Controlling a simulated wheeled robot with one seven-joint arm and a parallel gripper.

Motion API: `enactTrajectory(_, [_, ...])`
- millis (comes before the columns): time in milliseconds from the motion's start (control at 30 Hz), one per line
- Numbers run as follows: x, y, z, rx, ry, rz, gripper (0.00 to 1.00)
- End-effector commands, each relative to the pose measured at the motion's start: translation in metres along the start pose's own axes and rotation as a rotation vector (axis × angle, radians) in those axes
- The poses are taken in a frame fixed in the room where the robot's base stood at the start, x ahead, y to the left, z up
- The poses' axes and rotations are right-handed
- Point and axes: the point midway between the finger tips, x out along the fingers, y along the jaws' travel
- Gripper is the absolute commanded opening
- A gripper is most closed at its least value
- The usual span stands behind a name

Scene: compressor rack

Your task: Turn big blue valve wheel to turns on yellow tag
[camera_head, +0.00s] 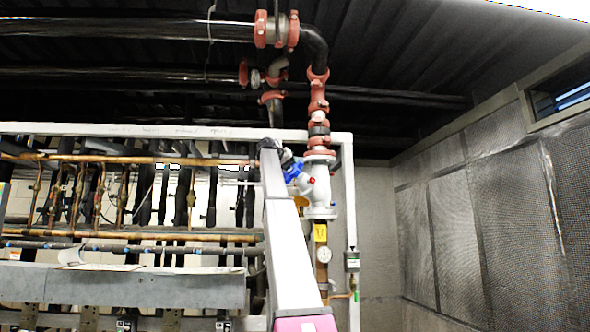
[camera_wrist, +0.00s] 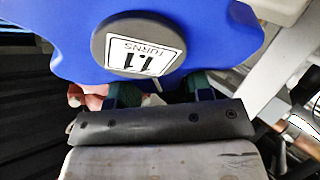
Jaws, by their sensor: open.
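The big blue valve wheel (camera_head: 293,171) is mostly hidden behind my arm in the head view, beside a pale grey valve body (camera_head: 318,190). In the wrist view the blue wheel (camera_wrist: 230,40) fills the top, with a dark round hub. The hub's white label (camera_wrist: 143,54) is upside down and seems to read "11 TURNS". A yellow tag (camera_head: 320,232) hangs on the pipe below the valve; its writing is too small to read. My gripper (camera_wrist: 161,92) is open at the wheel's near edge, its teal fingers apart. The fingertips are partly hidden by the wheel, so I cannot tell about contact.
Red-jointed pipes (camera_head: 318,95) rise above the valve to the ceiling. A round gauge (camera_head: 323,254) is below the tag. A white frame post (camera_head: 350,200) stands just right of the valve. Copper pipes (camera_head: 130,158) and a grey metal trough (camera_head: 130,287) fill the left.

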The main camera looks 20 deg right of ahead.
Motion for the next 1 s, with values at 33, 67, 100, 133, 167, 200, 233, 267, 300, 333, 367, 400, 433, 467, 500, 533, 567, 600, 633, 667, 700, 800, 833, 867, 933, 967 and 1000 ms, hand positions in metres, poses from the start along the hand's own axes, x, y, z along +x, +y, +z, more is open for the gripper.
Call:
enactTrajectory(33, [0.0064, -0.0002, -0.0002, 0.000, -0.001, 0.000, 0.46])
enactTrajectory(67, [0.0090, -0.0002, -0.0001, 0.000, -0.001, 0.000, 0.46])
enactTrajectory(100, [0.0118, -0.0002, 0.0000, 0.000, -0.001, 0.000, 0.46])
enactTrajectory(133, [0.0132, -0.0002, 0.0001, 0.000, -0.001, 0.000, 0.46])
enactTrajectory(167, [0.0143, -0.0002, 0.0001, 0.000, -0.001, 0.000, 0.46])
enactTrajectory(200, [0.0150, -0.0003, 0.0002, 0.000, -0.001, 0.000, 0.46])
enactTrajectory(233, [0.0153, -0.0003, 0.0003, 0.000, -0.001, 0.000, 0.46])
enactTrajectory(267, [0.0153, -0.0003, 0.0003, 0.000, -0.001, 0.000, 0.46])
enactTrajectory(300, [0.0151, -0.0003, 0.0002, 0.000, -0.001, 0.000, 0.46])
enactTrajectory(333, [0.0150, -0.0003, 0.0003, 0.000, -0.001, 0.000, 0.46])
enactTrajectory(367, [0.0150, -0.0003, 0.0002, 0.000, -0.001, 0.000, 0.46])
enactTrajectory(400, [0.0148, -0.0003, 0.0003, 0.000, -0.001, 0.000, 0.46])
enactTrajectory(433, [0.0148, -0.0003, 0.0003, 0.000, -0.001, 0.000, 0.36])
enactTrajectory(467, [0.0148, -0.0003, 0.0003, 0.000, -0.001, 0.000, 0.26])
enactTrajectory(500, [0.0147, -0.0003, 0.0003, 0.000, -0.001, 0.000, 0.13])
enactTrajectory(533, [0.0147, -0.0003, 0.0003, 0.000, -0.001, 0.000, 0.11])
enactTrajectory(567, [0.0147, -0.0003, 0.0003, 0.000, -0.001, 0.000, 0.11])
enactTrajectory(600, [0.0147, -0.0003, 0.0003, 0.000, -0.001, 0.000, 0.11])
enactTrajectory(633, [0.0146, -0.0003, 0.0003, -0.001, -0.001, 0.000, 0.11])
enactTrajectory(667, [0.0146, -0.0004, 0.0003, -0.001, -0.001, -0.001, 0.11])
enactTrajectory(700, [0.0146, -0.0006, 0.0002, -0.004, -0.001, -0.001, 0.11])
enactTrajectory(800, [0.0145, -0.0016, 0.0003, -0.020, -0.001, -0.006, 0.11])
enactTrajectory(833, [0.0145, -0.0021, 0.0003, -0.027, -0.001, -0.008, 0.11])
enactTrajectory(867, [0.0145, -0.0027, 0.0003, -0.036, -0.001, -0.011, 0.11])
enactTrajectory(933, [0.0144, -0.0045, 0.0004, -0.064, -0.001, -0.019, 0.11])
enactTrajectory(967, [0.0144, -0.0054, 0.0005, -0.080, -0.001, -0.022, 0.11])
enactTrajectory(1000, [0.0143, -0.0068, 0.0005, -0.102, -0.001, -0.028, 0.11])
